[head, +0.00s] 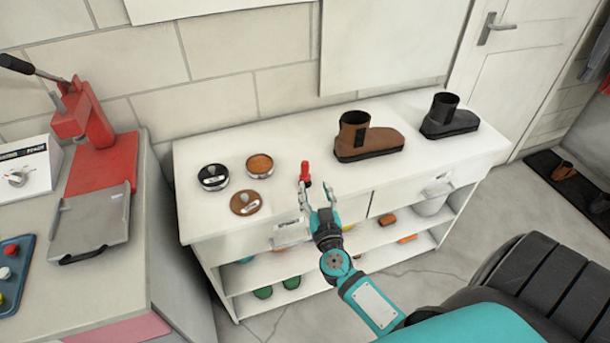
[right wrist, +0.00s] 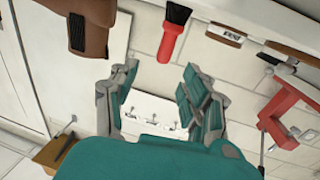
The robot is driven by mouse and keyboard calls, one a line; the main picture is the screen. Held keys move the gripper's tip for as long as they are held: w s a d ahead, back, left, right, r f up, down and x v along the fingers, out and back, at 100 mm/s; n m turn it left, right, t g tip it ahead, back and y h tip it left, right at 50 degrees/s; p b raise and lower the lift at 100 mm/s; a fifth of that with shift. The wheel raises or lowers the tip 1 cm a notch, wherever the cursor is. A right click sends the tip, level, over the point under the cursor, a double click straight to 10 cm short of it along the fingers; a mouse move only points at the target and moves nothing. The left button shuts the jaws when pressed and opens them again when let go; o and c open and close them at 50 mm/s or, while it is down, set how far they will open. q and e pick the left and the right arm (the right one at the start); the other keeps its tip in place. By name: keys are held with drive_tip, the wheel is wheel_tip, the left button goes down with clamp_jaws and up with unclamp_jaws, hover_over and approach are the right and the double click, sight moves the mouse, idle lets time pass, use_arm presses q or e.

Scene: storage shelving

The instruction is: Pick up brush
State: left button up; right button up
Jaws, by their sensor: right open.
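The brush (head: 305,173) has a red handle and sits on the white shelf top, near its front edge. In the right wrist view the brush (right wrist: 170,42) shows its red handle and black bristles, ahead of the fingertips. My right gripper (head: 317,194) is open and empty at the shelf's front edge, just short of the brush. Its two spread fingers also show in the right wrist view (right wrist: 160,82), with the brush apart from them. My left gripper is not in view.
Brown boot (head: 369,139) and dark boot (head: 447,117) stand right of the brush on the white shelf unit (head: 290,140). Black tin (head: 213,177), orange-brown tin (head: 260,165) and brown lid (head: 245,202) lie left. A red press (head: 90,130) stands on the left counter.

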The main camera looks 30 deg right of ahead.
sight(306, 169)
drive_tip(key=x, duration=0.4)
drive_tip(key=shift+w, duration=0.4)
drive_tip(key=x, duration=0.1)
drive_tip(key=b+x, duration=0.1)
drive_tip(key=x, duration=0.3)
drive_tip(key=shift+w+a+f+b, duration=0.15)
drive_tip(key=shift+w+f+b, duration=0.1)
drive_tip(key=shift+f+b, duration=0.05)
drive_tip(key=shift+s+r, duration=0.1)
drive_tip(key=shift+c, duration=0.6)
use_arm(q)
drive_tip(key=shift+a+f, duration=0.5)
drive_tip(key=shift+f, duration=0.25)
use_arm(e)
clamp_jaws()
